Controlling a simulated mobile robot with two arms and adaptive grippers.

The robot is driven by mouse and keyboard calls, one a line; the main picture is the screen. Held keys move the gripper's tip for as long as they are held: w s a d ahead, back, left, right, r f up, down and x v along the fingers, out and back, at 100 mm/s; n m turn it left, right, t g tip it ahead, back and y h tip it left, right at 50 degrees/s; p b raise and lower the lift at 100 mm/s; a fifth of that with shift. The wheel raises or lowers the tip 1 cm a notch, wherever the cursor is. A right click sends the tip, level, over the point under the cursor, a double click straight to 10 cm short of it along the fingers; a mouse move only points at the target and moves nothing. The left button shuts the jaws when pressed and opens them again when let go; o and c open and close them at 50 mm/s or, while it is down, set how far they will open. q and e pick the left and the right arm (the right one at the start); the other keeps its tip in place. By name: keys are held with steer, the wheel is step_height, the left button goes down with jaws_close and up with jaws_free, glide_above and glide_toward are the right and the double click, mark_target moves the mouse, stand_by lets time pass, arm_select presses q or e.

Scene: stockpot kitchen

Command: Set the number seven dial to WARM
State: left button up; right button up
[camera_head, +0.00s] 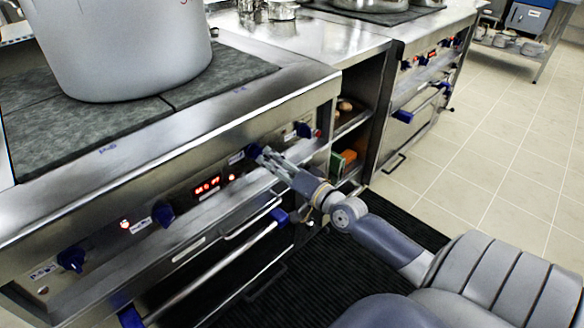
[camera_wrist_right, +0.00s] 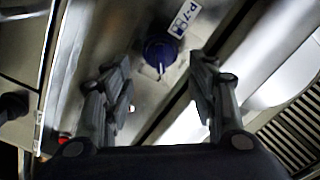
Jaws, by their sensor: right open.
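The number seven dial is a blue knob (camera_wrist_right: 160,50) on the steel front panel, beside a white label reading P-7 (camera_wrist_right: 184,18) in the right wrist view. A pale mark shows on the knob's lower part; I cannot read a WARM setting. In the head view the same dial (camera_head: 252,151) shows just beyond my fingertips. My right gripper (camera_head: 268,154) reaches the panel from the right. In the wrist view my right gripper (camera_wrist_right: 160,75) is open, with the dial ahead between its fingers. Contact cannot be told. My left gripper is not in view.
Other blue knobs (camera_head: 163,213) and a lit red display (camera_head: 207,187) lie along the same panel. A big grey pot (camera_head: 125,45) stands on the dark cooktop (camera_head: 215,80). An oven handle bar (camera_head: 215,272) runs below the panel. Tiled floor (camera_head: 490,150) is clear at right.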

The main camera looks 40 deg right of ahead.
steer(key=s, duration=0.6)
steer(key=shift+s+d, duration=0.25)
steer(key=shift+s, duration=0.15)
steer(key=s+a+f+n+g, duration=0.55)
steer(key=a+f, duration=0.25)
steer(key=f, duration=0.5)
steer(key=s+a+f+n+g, duration=0.45)
steer(key=s+a+f, duration=0.3)
steer(key=f, duration=0.55)
steer(key=s+a+f+n+g+h+p, duration=0.1)
steer(key=s+a+f+n+g+p, duration=0.15)
steer(key=s+f+g+p, duration=0.7)
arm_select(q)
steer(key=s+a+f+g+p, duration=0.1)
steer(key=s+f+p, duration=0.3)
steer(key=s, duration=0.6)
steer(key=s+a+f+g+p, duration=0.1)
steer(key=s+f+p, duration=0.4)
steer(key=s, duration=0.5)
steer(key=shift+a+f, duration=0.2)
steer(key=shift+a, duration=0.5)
arm_select(e)
steer(key=s+d+f+t, duration=0.1)
steer(key=s+f, duration=0.1)
steer(key=s, duration=0.7)
steer(key=s+d+f+t, duration=0.1)
steer(key=s, duration=0.8)
steer(key=shift+d+f, duration=0.25)
steer(key=shift+f, duration=0.1)
